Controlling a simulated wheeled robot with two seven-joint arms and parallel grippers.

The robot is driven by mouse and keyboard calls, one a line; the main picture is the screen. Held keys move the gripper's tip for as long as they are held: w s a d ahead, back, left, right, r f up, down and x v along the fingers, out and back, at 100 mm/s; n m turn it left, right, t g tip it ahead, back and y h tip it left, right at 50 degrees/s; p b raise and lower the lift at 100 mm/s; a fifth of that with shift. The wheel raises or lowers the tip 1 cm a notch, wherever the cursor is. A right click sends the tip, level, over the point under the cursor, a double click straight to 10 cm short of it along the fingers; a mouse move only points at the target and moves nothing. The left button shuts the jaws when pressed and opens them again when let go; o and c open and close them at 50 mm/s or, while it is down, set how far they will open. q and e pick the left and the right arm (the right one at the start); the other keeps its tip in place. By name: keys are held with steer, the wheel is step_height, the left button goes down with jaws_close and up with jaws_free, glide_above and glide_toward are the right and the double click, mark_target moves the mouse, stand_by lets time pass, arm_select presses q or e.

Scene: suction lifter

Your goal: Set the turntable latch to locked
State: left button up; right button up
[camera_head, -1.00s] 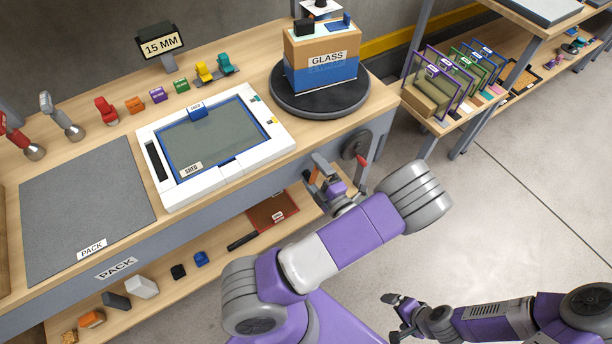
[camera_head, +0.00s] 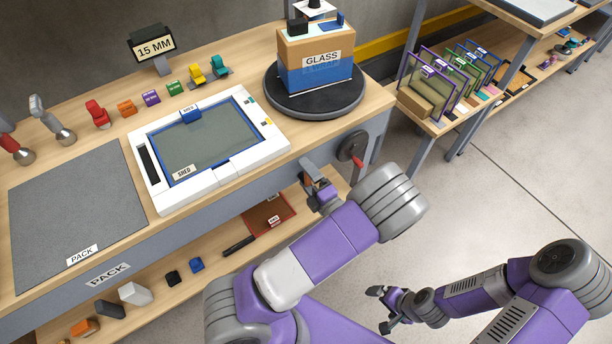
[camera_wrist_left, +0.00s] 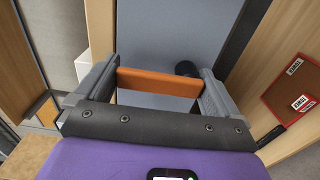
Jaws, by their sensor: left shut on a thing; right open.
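The black round turntable (camera_head: 345,108) on the bench carries a box (camera_head: 310,58) labelled GLASS. A dark disc (camera_head: 350,143) with a red handle (camera_head: 357,162) is on the bench front below the turntable. My left gripper (camera_head: 317,180) is at the bench front, left of and below this disc. In the left wrist view it is shut on an orange bar (camera_wrist_left: 158,82) that spans between its fingers, in front of a grey-blue panel. I cannot tell which way the latch is set; no latch label is readable. My right gripper (camera_head: 379,309) is open and empty over the floor.
A white frame (camera_head: 222,178) and a grey mat (camera_head: 75,215) lie on the bench left of the turntable. A lower shelf (camera_head: 212,275) below my left gripper holds a red-brown board (camera_head: 266,211). A rack (camera_head: 455,118) with coloured frames stands at right. Floor at right is clear.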

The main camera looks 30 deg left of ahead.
arm_select(q)
steer(key=o, duration=1.1)
steer(key=p+v, duration=0.1)
steer(key=v, duration=0.6)
steer(key=shift+s+d, duration=0.15)
steer(key=shift+d, duration=0.2)
step_height(320, 180, down, 13)
steer(key=m+g+h+p, duration=0.2)
steer(key=m+h+p, duration=0.3)
steer(key=m+h, duration=0.75)
steer(key=s+d+m+g+h+p, duration=0.1)
steer(key=s+d+m+g+h, duration=0.1)
steer(key=s+m, duration=0.4)
steer(key=s+d+r+m+g+h+p, duration=0.1)
steer(key=s+d+m+g+h+p, duration=0.1)
steer(key=s+d+m+h, duration=0.3)
steer(key=s+m+g, duration=0.1)
steer(key=m, duration=0.3)
steer(key=shift+d+m+g+h, duration=0.3)
steer(key=shift+m+h, duration=0.05)
